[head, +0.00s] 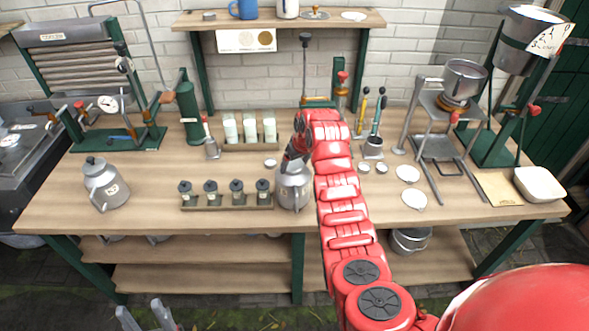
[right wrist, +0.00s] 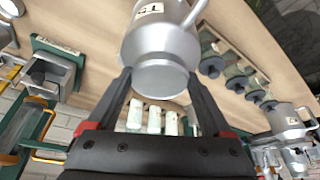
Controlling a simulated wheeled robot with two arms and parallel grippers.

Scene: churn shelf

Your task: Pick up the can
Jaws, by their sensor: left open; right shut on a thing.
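A grey metal can (head: 294,190) is at the middle of the bench, just right of a small rack. My right gripper (head: 296,158) comes down on it from above, and the red arm hides part of that area. In the right wrist view, its two dark fingers (right wrist: 160,80) are shut on the neck of the can (right wrist: 160,42). I cannot tell whether the can's base touches the bench. A second, similar can (head: 108,185) stands at the bench's left. My left gripper (head: 144,317) is open and empty, low in front of the bench.
A rack of small dark-topped jars (head: 226,202) is close left of the held can. Behind are white bottles (head: 250,128) in a holder. White discs (head: 413,198) lie to the right. The bench's front left is clear.

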